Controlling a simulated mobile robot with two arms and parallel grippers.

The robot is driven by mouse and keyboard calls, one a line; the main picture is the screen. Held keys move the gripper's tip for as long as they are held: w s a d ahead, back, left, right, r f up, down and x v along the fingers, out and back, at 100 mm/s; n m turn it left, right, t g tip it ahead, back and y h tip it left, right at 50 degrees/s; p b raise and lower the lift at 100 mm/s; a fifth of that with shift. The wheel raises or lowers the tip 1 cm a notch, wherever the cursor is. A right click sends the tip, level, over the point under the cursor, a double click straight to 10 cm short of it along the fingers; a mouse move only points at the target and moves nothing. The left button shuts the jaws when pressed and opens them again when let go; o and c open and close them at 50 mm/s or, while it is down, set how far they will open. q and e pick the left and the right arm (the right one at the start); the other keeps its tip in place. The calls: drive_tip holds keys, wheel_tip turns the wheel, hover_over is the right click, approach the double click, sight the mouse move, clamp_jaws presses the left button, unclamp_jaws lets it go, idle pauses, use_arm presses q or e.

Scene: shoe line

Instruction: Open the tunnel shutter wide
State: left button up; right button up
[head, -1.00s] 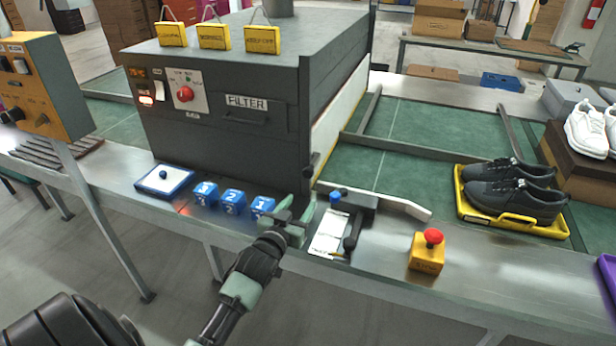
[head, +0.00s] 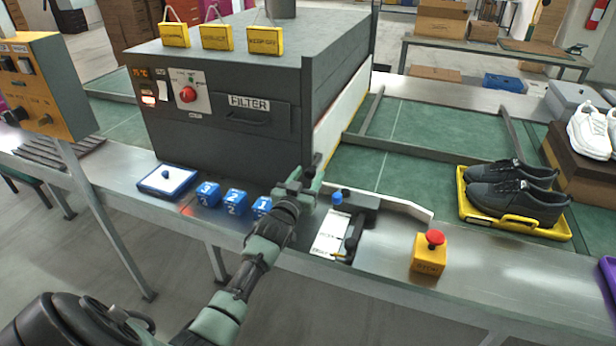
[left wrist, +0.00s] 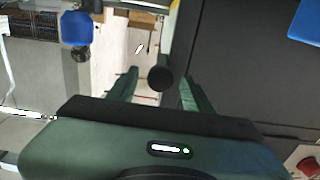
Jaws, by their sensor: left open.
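The tunnel (head: 210,85) is a dark grey box with a FILTER drawer on its front. A pale panel (head: 345,108), perhaps the shutter, covers its right side. My left gripper (head: 306,180) is open at the tunnel's lower front right corner. In the left wrist view a round black knob (left wrist: 160,78) lies between the open fingers of the left gripper (left wrist: 158,90), with gaps on both sides. Whether the knob belongs to the shutter cannot be told. In the head view the gripper mostly hides it. My right gripper is not in view.
Blue numbered blocks (head: 235,202) and a blue-edged tray (head: 167,181) stand left of the gripper. A white card (head: 330,232), a black lever (head: 352,240) and a yellow box with a red button (head: 430,255) are to the right. Black shoes (head: 515,190) sit on a yellow tray (head: 480,215).

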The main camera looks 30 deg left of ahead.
use_arm(q)
clamp_jaws()
idle(1.4)
